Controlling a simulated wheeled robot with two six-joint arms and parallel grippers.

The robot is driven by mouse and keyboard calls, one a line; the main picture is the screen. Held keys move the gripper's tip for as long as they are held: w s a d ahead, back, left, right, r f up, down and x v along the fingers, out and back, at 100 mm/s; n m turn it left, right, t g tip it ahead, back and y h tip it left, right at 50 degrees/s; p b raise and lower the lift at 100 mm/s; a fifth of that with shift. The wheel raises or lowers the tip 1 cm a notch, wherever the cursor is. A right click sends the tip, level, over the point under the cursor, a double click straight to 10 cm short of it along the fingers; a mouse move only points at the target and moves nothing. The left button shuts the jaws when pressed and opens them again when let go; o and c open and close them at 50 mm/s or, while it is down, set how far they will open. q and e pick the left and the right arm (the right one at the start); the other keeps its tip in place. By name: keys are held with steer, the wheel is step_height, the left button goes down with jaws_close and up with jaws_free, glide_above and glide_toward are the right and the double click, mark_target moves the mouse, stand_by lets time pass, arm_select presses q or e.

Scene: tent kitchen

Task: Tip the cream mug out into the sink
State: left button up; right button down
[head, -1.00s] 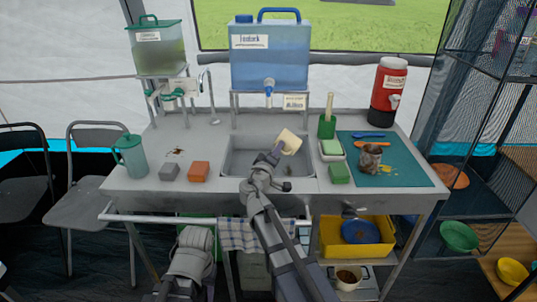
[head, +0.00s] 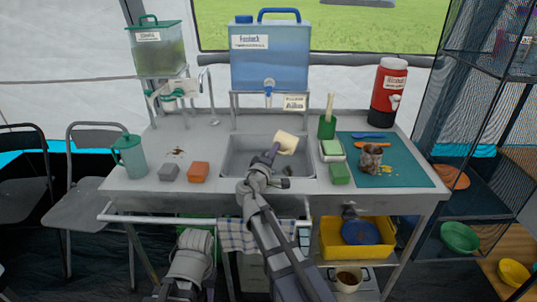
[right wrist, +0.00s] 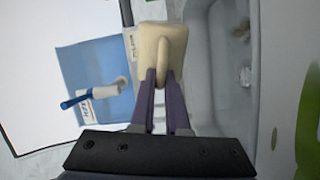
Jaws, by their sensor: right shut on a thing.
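The cream mug (head: 287,143) is held in the air over the back right part of the sink (head: 238,152). It is tilted, and I cannot see into its opening. My right gripper (head: 274,153) is shut on the mug's handle. In the right wrist view the two fingers (right wrist: 162,85) close on the handle, and the mug (right wrist: 147,45) stands out beyond the fingertips. Part of the sink floor is hidden by my right arm. My left arm shows folded at the lower left, with its gripper not visible.
A blue water container (head: 270,62) stands behind the sink, its tap near the mug. A green holder with a brush (head: 327,126) and a sponge tray (head: 332,150) are close on the right. An orange sponge (head: 198,171) and a grey block (head: 169,173) lie left.

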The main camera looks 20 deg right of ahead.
steer(key=shift+w+a+f+n, duration=0.15)
steer(key=shift+w+a+n, duration=0.2)
steer(key=shift+n, duration=0.55)
steer(key=shift+a+f+n+b, duration=0.15)
steer(key=shift+f+n+b, duration=0.2)
steer(key=shift+n+b, duration=0.15)
steer(key=shift+a+r+n, duration=0.15)
steer(key=shift+n, duration=0.55)
steer(key=shift+w+a+n, duration=0.15)
steer(key=shift+n, duration=0.25)
